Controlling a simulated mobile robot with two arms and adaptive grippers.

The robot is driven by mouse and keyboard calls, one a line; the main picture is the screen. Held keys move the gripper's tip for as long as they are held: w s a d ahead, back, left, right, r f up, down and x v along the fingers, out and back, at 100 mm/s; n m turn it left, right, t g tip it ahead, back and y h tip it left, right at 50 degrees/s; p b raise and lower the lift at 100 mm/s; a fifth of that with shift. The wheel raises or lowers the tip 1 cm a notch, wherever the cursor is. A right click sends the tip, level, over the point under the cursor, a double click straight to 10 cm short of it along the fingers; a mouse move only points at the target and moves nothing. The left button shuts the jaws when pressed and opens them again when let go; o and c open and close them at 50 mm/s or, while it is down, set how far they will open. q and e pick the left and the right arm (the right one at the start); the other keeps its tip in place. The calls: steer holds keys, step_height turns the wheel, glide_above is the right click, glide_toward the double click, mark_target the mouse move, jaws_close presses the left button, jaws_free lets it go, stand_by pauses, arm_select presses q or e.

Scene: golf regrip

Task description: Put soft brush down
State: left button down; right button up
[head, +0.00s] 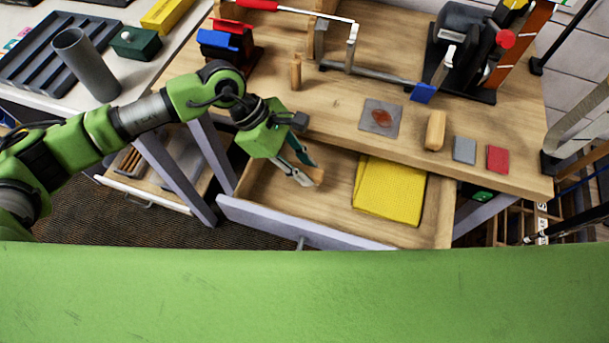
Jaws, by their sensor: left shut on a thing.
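My left gripper (308,171) reaches down over the open drawer (340,228) below the workbench. It is shut on a small wooden piece, taken as the soft brush (317,175), which shows only partly between the fingers. Its bristles cannot be made out. The brush is over the left part of the drawer; whether it touches the drawer floor cannot be told. A folded yellow cloth (390,190) lies in the drawer to the right of the gripper. My right gripper is not in view.
The bench's front edge overhangs the drawer's back.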

arm_select(q)
step_height(320, 180, down, 3)
steer(key=shift+f+b, duration=0.1)
steer(key=shift+b, duration=0.4)
steer(key=c, duration=1.8)
jaws_free()
steer(key=b+v, duration=0.1)
steer(key=v, duration=1.1)
steer(key=shift+b, duration=0.35)
steer(key=shift+s, duration=0.1)
